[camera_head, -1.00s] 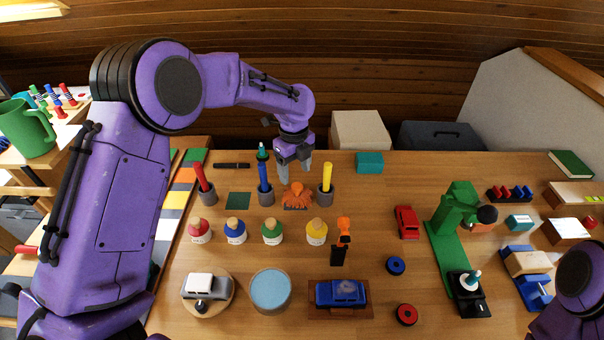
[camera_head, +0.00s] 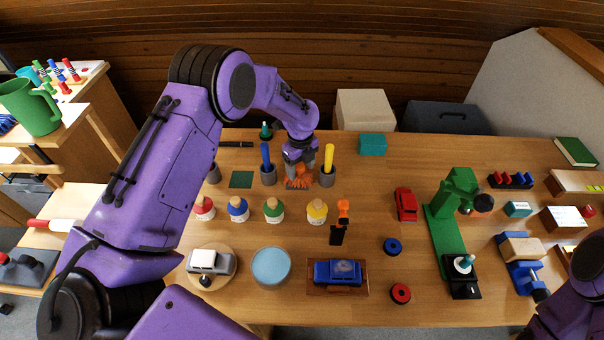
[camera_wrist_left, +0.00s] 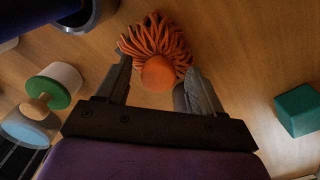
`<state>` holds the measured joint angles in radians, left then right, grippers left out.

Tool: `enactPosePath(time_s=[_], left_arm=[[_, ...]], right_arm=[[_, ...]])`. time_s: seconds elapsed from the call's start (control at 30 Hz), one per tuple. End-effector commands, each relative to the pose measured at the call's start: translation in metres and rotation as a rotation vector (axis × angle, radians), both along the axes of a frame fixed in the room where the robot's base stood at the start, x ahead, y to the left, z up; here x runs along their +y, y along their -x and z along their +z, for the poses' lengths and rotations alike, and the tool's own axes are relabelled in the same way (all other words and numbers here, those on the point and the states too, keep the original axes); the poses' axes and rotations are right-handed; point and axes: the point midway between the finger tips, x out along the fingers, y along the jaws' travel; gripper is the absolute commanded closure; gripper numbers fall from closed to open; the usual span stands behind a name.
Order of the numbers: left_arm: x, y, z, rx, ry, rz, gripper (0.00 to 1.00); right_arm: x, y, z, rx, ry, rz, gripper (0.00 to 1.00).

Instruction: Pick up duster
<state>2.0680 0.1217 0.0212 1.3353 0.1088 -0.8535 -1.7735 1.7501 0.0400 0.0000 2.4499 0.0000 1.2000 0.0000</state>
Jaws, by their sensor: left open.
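The duster (camera_head: 299,184) is a bundle of orange strands with a round orange knob, near the back of the table between two grey cups. It also shows in the left wrist view (camera_wrist_left: 157,42), with its knob between the finger ends. My left gripper (camera_head: 299,170) is directly over the duster, pointing down. Its fingers stand apart on either side of the knob in the left wrist view (camera_wrist_left: 158,80). Whether they touch it cannot be told. The gripper hides part of the duster in the head view. My right gripper is out of view; only part of that arm shows at the lower right.
A cup with a blue marker (camera_head: 267,172) stands close left of the duster, and one with a yellow marker (camera_head: 328,170) close right. Several paint jars, including a yellow one (camera_head: 317,211), stand in front. A teal block (camera_head: 372,144) is behind to the right.

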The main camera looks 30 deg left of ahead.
Motion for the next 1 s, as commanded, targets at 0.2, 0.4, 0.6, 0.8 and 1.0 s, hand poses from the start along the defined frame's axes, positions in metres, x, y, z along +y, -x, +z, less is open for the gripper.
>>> enactPosePath(time_s=[0.2, 0.4, 0.6, 0.8, 1.0], left_arm=[[0.000, 0.000, 0.000, 0.000, 0.000, 0.000, 0.79], [-0.001, 0.000, 0.000, 0.000, 0.000, -0.001, 0.95], [-0.001, -0.001, 0.003, -0.002, 0.001, -0.001, 0.95], [-0.001, -0.002, 0.031, -0.007, 0.002, 0.000, 0.95], [-0.022, 0.039, 0.084, -0.005, 0.001, -0.004, 0.95]], right_arm=[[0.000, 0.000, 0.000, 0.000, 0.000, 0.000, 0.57], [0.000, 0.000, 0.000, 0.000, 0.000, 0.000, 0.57], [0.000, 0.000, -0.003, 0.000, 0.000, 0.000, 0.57], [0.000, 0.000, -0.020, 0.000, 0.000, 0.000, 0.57], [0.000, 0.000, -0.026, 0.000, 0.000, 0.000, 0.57]])
